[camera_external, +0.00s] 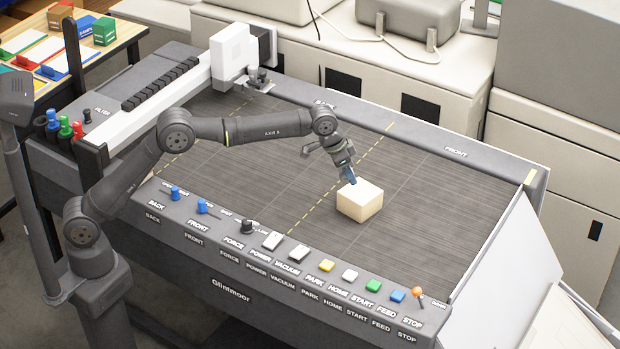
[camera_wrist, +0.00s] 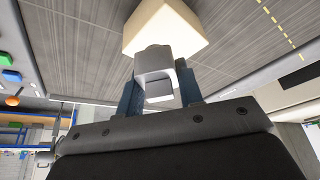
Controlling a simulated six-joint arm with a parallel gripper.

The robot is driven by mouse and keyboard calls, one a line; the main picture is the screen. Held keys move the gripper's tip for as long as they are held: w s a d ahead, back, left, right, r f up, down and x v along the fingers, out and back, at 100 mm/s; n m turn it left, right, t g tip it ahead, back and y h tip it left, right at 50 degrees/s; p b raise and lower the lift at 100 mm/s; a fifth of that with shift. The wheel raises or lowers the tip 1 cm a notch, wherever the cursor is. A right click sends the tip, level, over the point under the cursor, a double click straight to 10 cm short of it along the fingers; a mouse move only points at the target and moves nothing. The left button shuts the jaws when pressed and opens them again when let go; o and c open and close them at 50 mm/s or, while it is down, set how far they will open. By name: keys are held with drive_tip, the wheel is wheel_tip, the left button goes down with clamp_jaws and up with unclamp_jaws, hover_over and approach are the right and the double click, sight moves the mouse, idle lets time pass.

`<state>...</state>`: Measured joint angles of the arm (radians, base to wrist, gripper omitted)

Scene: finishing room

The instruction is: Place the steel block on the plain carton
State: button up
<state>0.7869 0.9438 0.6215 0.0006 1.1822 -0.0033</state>
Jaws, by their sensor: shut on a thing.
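The plain carton (camera_external: 362,207) is a pale box standing on the dark slatted bed of the machine. It also shows at the top of the wrist view (camera_wrist: 170,27). My gripper (camera_external: 350,179) points down at the carton's upper left side. In the wrist view its blue fingers (camera_wrist: 158,92) are shut on the steel block (camera_wrist: 153,63), a small grey block. The block lies between the fingers and the carton in that picture, overlapping the carton's edge. I cannot tell whether block and carton touch. The block is not clearly visible in the external view.
The bed (camera_external: 450,210) is clear around the carton. A front panel with several buttons and switches (camera_external: 326,266) runs along the near edge. A white machine head (camera_external: 232,50) on a rail stands at the back left. Beige cabinets stand behind.

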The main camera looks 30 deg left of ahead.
sight(349, 192)
drive_tip(key=shift+w+a+f, duration=0.15)
drive_tip(key=shift+w+f, duration=0.2)
drive_tip(key=shift+w, duration=0.15)
drive_tip(key=shift+f, duration=1.95)
drive_tip(key=shift+f, duration=0.15)
drive_tip(key=o, duration=1.1)
drive_tip(key=v, duration=1.2)
